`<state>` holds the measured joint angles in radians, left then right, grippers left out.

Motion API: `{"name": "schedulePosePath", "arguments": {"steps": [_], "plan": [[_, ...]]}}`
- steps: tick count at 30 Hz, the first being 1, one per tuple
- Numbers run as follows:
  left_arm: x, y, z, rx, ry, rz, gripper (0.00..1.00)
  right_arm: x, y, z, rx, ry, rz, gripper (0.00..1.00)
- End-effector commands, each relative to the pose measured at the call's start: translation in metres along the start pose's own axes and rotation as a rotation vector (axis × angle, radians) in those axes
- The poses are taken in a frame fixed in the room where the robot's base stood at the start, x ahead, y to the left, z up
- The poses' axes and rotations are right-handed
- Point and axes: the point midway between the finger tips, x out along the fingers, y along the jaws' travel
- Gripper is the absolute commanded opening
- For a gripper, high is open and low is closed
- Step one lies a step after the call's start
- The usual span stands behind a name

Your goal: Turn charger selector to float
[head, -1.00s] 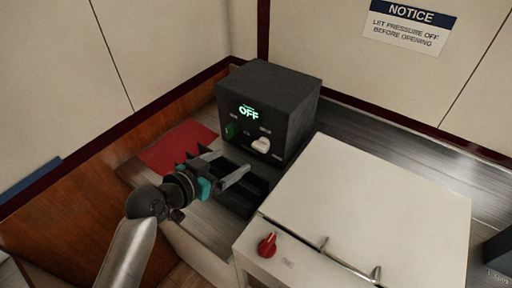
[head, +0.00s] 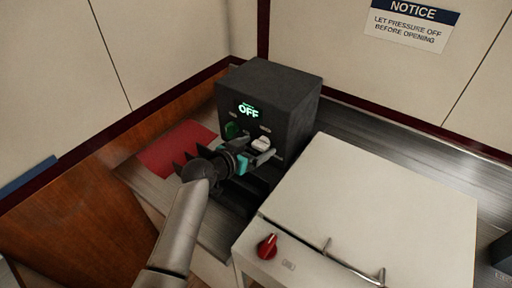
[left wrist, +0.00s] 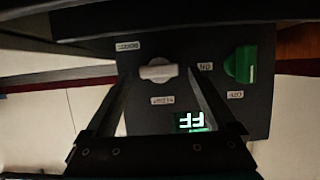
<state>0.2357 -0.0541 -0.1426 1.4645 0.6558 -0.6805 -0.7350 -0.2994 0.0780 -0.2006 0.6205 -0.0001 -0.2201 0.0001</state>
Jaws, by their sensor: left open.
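The dark charger box (head: 283,95) stands on the counter with its lit display (head: 248,111) reading OFF. On its front are a green knob (head: 231,130) at left and a white knob (head: 261,144) at right. My left gripper (head: 257,152) is open at the white knob. In the left wrist view, where the panel appears upside down, its fingers (left wrist: 160,72) lie on either side of the white knob (left wrist: 157,71); contact cannot be told. The green knob (left wrist: 240,65) is outside the fingers. My right gripper is not in view.
A white cabinet (head: 375,205) with a red knob (head: 267,246) and a metal handle (head: 355,265) stands to the right, close to the charger. A red mat (head: 178,148) lies to the left. Walls close off the back, one with a notice sign (head: 411,24).

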Motion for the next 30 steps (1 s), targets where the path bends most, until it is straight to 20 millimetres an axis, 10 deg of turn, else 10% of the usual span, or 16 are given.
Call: {"name": "schedulePosePath", "arguments": {"steps": [9, 30], "plan": [[0.0013, 0.0000, 0.0002, -0.001, -0.001, 0.000, 0.89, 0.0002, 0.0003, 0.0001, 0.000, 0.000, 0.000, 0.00], [0.0011, -0.0002, 0.0004, -0.001, -0.001, 0.000, 0.10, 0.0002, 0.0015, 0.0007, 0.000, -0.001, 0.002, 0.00]]}}
